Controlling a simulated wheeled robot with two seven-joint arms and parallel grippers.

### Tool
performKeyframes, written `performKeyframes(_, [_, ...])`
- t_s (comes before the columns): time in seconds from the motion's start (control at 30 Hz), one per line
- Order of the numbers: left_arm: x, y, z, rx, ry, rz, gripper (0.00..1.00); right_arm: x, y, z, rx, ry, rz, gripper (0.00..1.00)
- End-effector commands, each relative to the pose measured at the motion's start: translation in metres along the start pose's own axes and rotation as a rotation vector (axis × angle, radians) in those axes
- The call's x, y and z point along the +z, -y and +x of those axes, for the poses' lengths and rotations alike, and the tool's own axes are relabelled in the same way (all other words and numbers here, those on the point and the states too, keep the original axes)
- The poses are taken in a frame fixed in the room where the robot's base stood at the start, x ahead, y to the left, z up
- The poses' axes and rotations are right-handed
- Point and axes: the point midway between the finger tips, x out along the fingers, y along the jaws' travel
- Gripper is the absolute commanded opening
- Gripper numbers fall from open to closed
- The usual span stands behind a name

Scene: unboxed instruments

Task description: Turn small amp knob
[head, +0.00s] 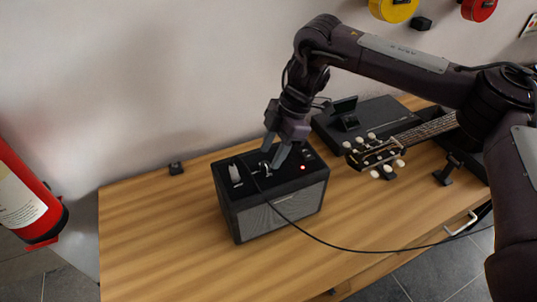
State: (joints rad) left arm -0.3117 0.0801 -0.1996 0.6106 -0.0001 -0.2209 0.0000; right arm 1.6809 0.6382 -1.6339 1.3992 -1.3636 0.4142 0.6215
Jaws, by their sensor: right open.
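A small black amp (283,206) with a grey grille front stands on the wooden table, below my right gripper. Its top panel has a light toggle-like part (235,174) at the left and a lit red lamp (303,167) at the right. My right gripper (271,166) points down with its fingers apart at the middle of the top panel. A small light knob (264,169) shows between or just beside the fingertips. I cannot tell whether the fingers touch it. My left gripper is not in view.
A black cable (345,247) runs from the amp's top across the table to the right. A guitar headstock (374,154) and a dark flat case (375,122) lie right of the amp. The table's left part (150,230) is clear. A red extinguisher (25,200) is at far left.

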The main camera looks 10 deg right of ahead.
Motion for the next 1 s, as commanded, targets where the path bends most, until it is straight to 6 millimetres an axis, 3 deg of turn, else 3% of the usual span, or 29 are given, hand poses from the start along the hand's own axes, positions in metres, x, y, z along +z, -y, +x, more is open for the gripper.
performKeyframes(0.2, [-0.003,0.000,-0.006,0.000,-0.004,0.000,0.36,0.000,0.000,0.023,-0.001,0.000,0.000,0.43])
performKeyframes(0.4, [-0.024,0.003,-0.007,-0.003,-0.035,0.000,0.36,0.000,0.000,0.028,0.001,0.000,0.000,0.43])
performKeyframes(0.53, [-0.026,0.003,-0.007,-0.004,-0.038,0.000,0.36,0.000,0.000,0.028,0.001,0.000,0.000,0.42])
performKeyframes(0.83, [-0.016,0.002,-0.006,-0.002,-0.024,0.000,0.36,0.000,0.000,0.027,0.001,0.000,0.000,0.03])
performKeyframes(1.0, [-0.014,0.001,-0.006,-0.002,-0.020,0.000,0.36,0.000,0.000,0.027,0.002,0.000,0.004,0.00])
